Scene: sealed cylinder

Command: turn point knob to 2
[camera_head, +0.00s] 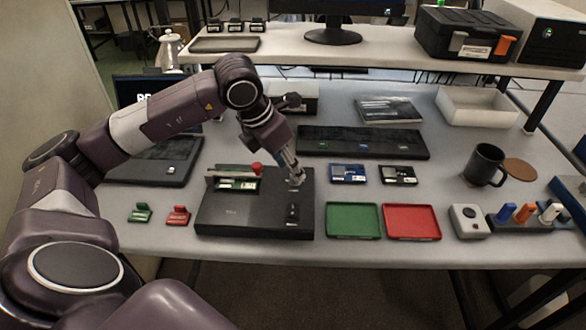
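A flat black box (225,216) lies on the table left of centre. On its front right is a small dark knob-like part (292,213); its setting and any numbers are too small to read. My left gripper (294,179) reaches down over the box's right rear part, behind that dark part. A small light metallic part shows at its fingertips; whether they touch it, and whether the fingers are open or shut, I cannot tell. My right gripper is not in view.
The black box also carries a green board (236,184), a bar and a red knob (257,168). Green (353,234) and red (412,236) trays lie to its right. A dark mug (484,165) stands at the right.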

